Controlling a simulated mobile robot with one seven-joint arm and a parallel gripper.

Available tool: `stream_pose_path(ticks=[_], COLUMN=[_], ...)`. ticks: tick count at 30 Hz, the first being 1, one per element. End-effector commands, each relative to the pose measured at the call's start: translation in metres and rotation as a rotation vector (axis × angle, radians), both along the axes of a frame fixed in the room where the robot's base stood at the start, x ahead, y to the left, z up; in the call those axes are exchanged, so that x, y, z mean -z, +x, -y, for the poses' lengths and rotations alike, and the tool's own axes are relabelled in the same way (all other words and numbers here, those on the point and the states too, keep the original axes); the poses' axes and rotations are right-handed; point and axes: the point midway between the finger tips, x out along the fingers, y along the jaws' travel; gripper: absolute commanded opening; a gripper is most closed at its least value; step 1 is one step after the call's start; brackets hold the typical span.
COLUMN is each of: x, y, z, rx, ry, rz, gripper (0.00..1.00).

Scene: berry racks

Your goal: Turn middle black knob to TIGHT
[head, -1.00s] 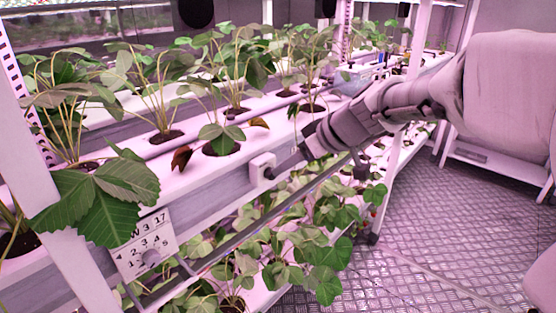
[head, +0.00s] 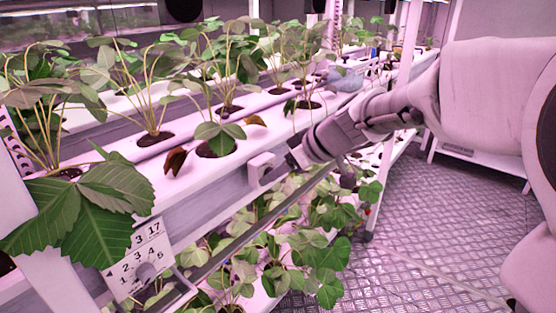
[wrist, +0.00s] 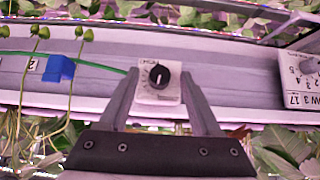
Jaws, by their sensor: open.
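A black knob (wrist: 159,76) with a white pointer line sits on a small white plate (wrist: 150,98) in the wrist view. The pointer points up in that picture. Small lettering at the plate's top edge is too small to read surely. My gripper (wrist: 160,74) is open, one finger on each side of the plate, with the knob between them; contact cannot be told. In the head view my gripper (head: 291,157) is just right of the white knob box (head: 260,165) on the rack's front rail. The knob's face is hard to make out there.
A numbered label plate (wrist: 302,76) is at the right in the wrist view, and at the lower left in the head view (head: 140,262). A blue clip (wrist: 60,69) is on the rail at left. Leafy plants crowd above and below. The metal floor (head: 420,220) is clear.

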Motion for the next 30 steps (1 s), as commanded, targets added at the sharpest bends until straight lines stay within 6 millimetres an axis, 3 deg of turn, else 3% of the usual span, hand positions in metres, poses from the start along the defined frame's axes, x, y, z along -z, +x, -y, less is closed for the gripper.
stream_pose_path(ticks=[4, 15, 30], x=[-0.0001, -0.0001, 0.0001], y=[0.0000, 0.0000, 0.0018], z=[0.0001, 0.0001, 0.0012], rx=[0.000, 0.000, 0.001], ry=[0.000, 0.000, 0.053], rz=[0.000, 0.000, -0.067], gripper=[0.63, 0.00, 0.00])
